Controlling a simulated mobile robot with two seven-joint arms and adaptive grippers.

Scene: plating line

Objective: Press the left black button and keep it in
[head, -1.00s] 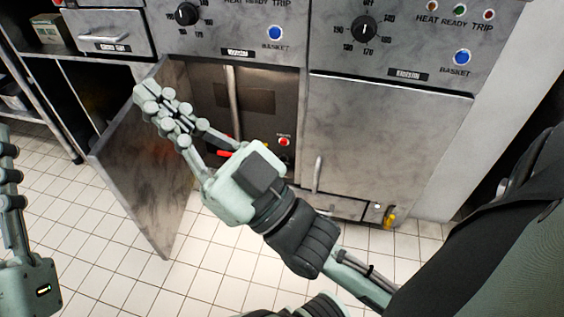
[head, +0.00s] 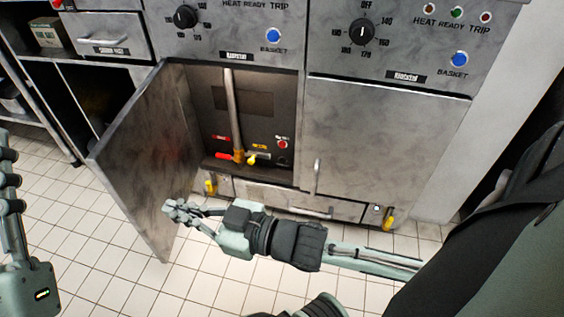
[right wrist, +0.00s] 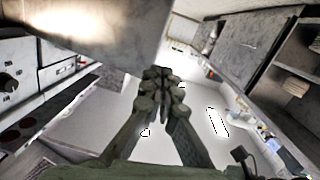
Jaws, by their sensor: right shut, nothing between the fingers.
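The left fryer's lower cabinet stands open, its metal door (head: 140,160) swung out to the left. Inside, a red button (head: 282,144) sits on the dark panel at the right. A small dark round shape (head: 284,160) shows just below it; I cannot tell for sure that it is the black button. My right gripper (head: 178,211) is shut and empty, below the opening and close to the door's lower part. Its closed fingertips (right wrist: 162,88) show in the right wrist view, touching no button. My left gripper (head: 10,175) is partly cut off at the left edge, away from the cabinet.
Inside the cabinet are a vertical pipe (head: 233,110), a red lever (head: 223,156) and a yellow-tipped valve (head: 252,159). The right fryer's door (head: 385,140) is shut. Blue basket buttons (head: 273,35) and knobs (head: 186,17) sit above. The tiled floor (head: 110,260) in front is clear.

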